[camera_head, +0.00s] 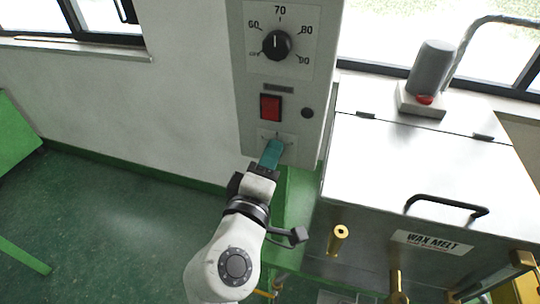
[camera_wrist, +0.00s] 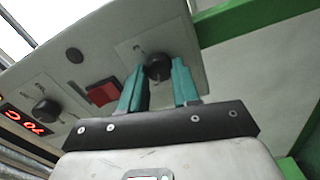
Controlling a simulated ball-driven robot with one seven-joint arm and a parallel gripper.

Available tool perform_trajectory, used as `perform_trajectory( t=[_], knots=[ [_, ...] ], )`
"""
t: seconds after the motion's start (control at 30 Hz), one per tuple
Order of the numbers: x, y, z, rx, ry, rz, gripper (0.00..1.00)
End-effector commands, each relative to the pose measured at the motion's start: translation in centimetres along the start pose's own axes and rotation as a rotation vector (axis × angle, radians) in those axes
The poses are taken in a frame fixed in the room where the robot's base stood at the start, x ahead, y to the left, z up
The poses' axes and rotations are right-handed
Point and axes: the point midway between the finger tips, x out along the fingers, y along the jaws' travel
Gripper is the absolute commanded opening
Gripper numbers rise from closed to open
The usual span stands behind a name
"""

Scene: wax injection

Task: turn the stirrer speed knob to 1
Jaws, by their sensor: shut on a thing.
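A grey control box (camera_head: 238,88) hangs on the wall. The lower black knob (camera_wrist: 158,67), on a small pale plate (camera_head: 286,137), appears to be the stirrer speed knob. My gripper (camera_head: 271,153) reaches up to this plate, and its teal fingers hide the knob in the head view. In the wrist view my gripper (camera_wrist: 159,85) has one finger on each side of the knob and is shut on it. The knob's pointer and most of its scale marks are too small or hidden to read.
Above are a red rocker switch (camera_head: 271,107), a dark round button (camera_head: 307,113) and a larger temperature knob (camera_head: 277,45), its pointer near 70. A steel wax melt tank (camera_head: 415,175) with a black handle (camera_head: 447,205) and brass taps stands close on the right.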

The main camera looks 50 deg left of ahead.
Motion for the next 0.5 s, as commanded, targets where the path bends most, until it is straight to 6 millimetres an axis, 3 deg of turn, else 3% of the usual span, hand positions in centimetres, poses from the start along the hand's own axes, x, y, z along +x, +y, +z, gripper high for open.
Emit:
perform_trajectory(
  t=[0.43,0.47,0.5],
  knots=[
    [-0.03,-0.15,-0.1,-0.012,0.002,-0.002,0.01],
    [-0.03,-0.15,-0.1,-0.012,0.002,-0.002,0.33],
    [-0.03,-0.15,-0.1,-0.012,0.002,-0.002,0.37]
  ],
)
